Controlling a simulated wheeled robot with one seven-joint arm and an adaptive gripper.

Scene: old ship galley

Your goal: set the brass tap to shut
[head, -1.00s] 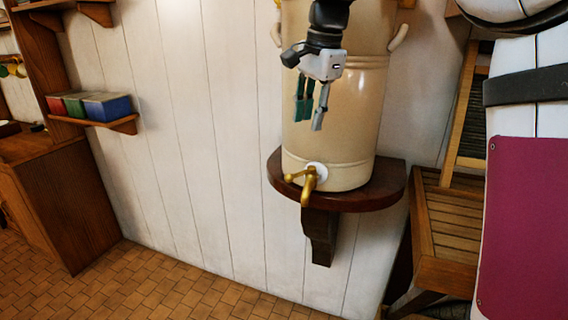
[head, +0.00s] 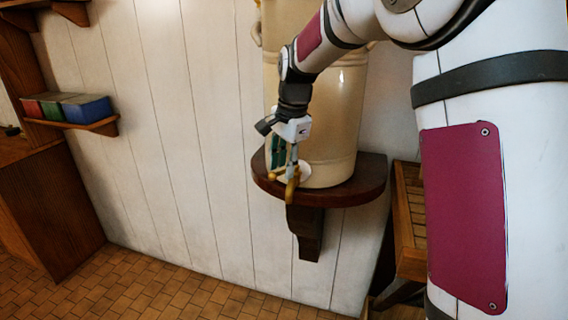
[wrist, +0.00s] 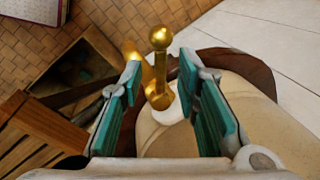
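The brass tap (head: 292,188) sits low on the front of a cream urn (head: 335,125), on a white round collar. In the wrist view the tap's ball-ended lever (wrist: 160,72) stands between my fingers, with the spout (wrist: 136,58) beside it to the left. My gripper (wrist: 160,68) is open, one teal-padded finger on each side of the lever, with gaps showing on both sides. In the head view my gripper (head: 284,155) is right at the tap and hides part of it, including most of the lever.
The urn stands on a dark wooden wall shelf (head: 370,184) with a bracket below. A slatted wooden seat (head: 410,215) is to the right, partly behind my arm. A small shelf with coloured boxes (head: 75,107) is on the left wall. The tiled floor is clear.

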